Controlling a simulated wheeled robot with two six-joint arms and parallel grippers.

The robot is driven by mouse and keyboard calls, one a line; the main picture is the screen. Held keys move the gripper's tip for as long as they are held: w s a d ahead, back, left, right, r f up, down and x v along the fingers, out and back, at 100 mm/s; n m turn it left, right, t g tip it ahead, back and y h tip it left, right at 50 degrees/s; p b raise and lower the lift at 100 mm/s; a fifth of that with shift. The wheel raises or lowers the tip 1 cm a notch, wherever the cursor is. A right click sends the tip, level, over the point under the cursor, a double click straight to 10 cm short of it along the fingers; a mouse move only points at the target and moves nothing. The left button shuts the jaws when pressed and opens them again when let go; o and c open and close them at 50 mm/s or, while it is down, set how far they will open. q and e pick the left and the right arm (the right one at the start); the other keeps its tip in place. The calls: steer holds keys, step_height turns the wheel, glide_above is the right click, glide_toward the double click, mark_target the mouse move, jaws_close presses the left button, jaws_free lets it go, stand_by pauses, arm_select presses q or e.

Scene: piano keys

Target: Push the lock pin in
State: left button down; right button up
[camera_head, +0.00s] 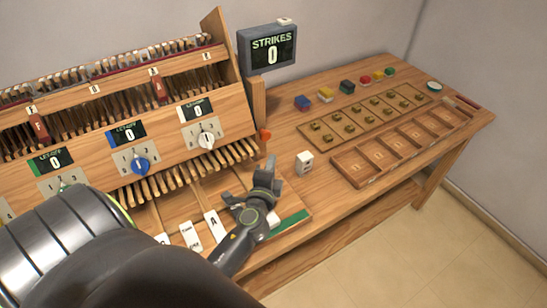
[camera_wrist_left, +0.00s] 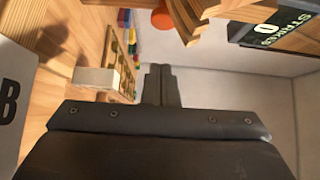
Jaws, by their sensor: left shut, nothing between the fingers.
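An orange round knob (camera_head: 265,135), which looks like the lock pin's head, sits at the right end of the piano action, by a wooden post. In the left wrist view an orange round end (camera_wrist_left: 162,20) shows near the top, above the fingertips. Its shaft is hidden, so I cannot tell how far in it is. My left gripper (camera_head: 269,165) is shut and empty, in front of and below the knob and apart from it. Its fingers (camera_wrist_left: 161,85) are together in the left wrist view. My right gripper is not in view.
A white block (camera_head: 304,162) stands on the bench right of my left gripper. A sorting tray (camera_head: 345,170) and a board with brass pieces (camera_head: 310,132) lie behind it. A STRIKES display (camera_head: 267,48) reads 0. Lettered key cards (camera_head: 215,224) lie below the gripper.

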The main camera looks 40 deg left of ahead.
arm_select(q)
steer(key=shift+b+v, duration=0.55)
steer(key=shift+v, duration=2.4)
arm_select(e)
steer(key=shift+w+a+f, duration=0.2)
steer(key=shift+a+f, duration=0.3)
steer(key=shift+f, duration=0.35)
arm_select(q)
steer(key=shift+d+r, duration=0.1)
steer(key=shift+r, duration=0.05)
